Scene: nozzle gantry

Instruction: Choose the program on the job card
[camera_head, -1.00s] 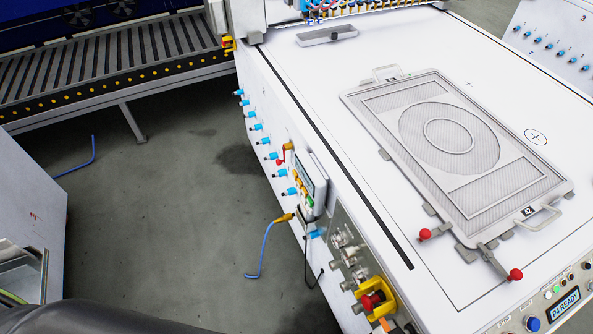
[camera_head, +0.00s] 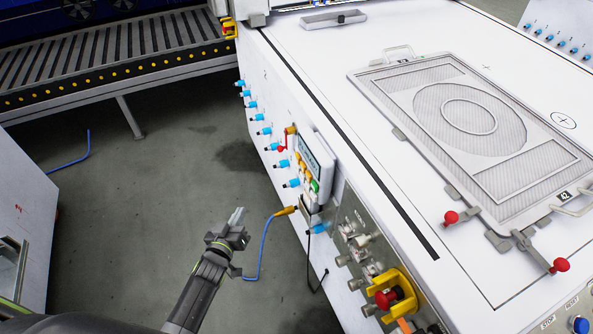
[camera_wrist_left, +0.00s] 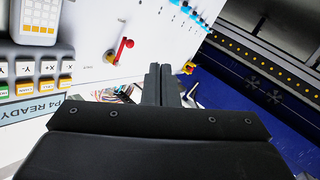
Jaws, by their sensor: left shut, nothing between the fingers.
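The side control panel (camera_head: 313,162) with a screen and coloured keys is on the white machine's side wall. My right gripper is out of view.
A red lever (camera_head: 284,142) is beside the panel, and several blue fittings (camera_head: 264,131) line the wall. A yellow-guarded red button (camera_head: 386,298) is below right. A blue cable (camera_head: 264,250) hangs near my gripper. A framed screen (camera_head: 470,135) lies on the machine's top.

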